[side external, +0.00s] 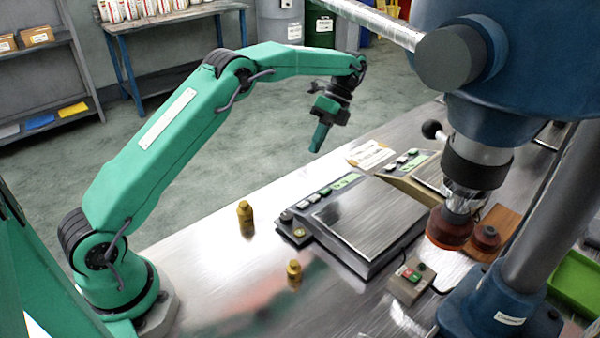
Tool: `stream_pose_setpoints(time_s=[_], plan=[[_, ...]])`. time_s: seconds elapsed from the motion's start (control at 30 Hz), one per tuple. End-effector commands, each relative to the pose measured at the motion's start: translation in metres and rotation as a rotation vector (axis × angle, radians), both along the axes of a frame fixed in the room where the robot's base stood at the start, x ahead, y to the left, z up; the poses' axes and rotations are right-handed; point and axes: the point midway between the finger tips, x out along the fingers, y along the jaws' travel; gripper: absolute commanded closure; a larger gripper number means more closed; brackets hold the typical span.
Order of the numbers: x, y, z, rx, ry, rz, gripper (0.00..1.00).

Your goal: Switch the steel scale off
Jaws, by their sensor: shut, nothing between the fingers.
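The steel scale (375,222) is the grey one on the metal bench, with a wide bare steel pan. Its control strip on the far-left edge holds several small buttons (313,197), a round knob-like part and a lit green display (345,182). I cannot read the display. My gripper (318,148) is shut and empty. It hangs in the air above and beyond the strip, pointing down and apart from the scale.
A beige scale (398,181) with a green display stands just behind. Two brass weights (246,218) (294,274) stand left of and in front of the steel scale. A blue drill press (505,75) with an orange-red tool and a switch box (411,282) crowd the right.

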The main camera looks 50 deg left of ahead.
Motion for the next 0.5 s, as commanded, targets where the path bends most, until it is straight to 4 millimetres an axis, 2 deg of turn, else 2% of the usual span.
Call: stream_pose_setpoints(time_s=[0.27, 0.5], plan=[[0.0, -0.001, -0.001, 0.002, -0.001, 0.0, 1.0], [0.0, -0.004, -0.012, 0.004, 0.002, -0.003, 1.0]])
